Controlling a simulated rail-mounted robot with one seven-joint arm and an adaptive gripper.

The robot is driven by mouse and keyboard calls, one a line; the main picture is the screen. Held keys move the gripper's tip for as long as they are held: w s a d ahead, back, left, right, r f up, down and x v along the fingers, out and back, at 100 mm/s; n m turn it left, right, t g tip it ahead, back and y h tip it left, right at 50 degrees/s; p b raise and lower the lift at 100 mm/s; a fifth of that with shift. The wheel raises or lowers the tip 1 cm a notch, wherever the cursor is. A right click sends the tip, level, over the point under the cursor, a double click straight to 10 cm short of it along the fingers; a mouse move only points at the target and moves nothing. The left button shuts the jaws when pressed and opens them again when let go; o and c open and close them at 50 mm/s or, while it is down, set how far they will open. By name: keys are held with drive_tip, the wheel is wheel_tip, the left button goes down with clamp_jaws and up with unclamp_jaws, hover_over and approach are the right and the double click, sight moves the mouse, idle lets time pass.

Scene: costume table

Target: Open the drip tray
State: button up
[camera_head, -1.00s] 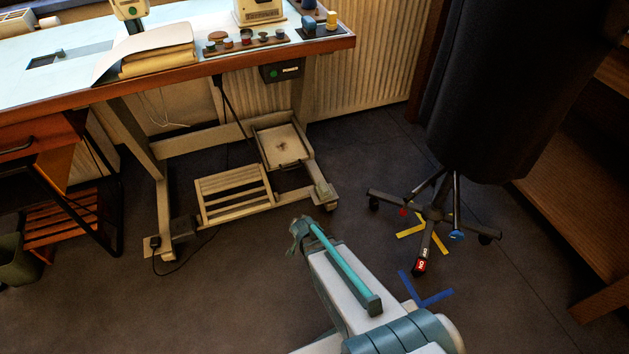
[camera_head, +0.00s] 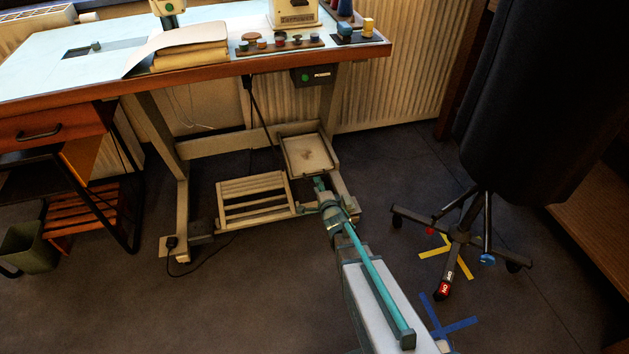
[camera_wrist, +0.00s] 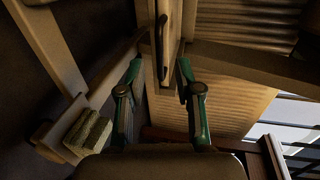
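The drip tray (camera_head: 308,153), a shallow pale square tray with a raised rim, sits low under the sewing table on its frame. My gripper (camera_head: 319,186) is just in front of the tray's near edge in the head view, by the frame's right foot. In the wrist view my gripper (camera_wrist: 160,68) has its two green fingers apart with nothing between the tips. A narrow pale panel, seemingly the tray's front, lies ahead between them and bears a dark bar handle (camera_wrist: 163,32). The fingers look short of the handle; contact cannot be told.
A slatted pedal (camera_head: 254,197) is left of my gripper. The table frame's foot (camera_head: 347,207) is close on the right. The tabletop (camera_head: 215,68) hangs above. A dress form with a wheeled base (camera_head: 458,236) stands at right. The floor in front is clear.

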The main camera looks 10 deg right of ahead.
drive_tip(key=b+x, duration=0.1)
drive_tip(key=x, duration=0.5)
drive_tip(key=shift+b, duration=0.35)
clamp_jaws()
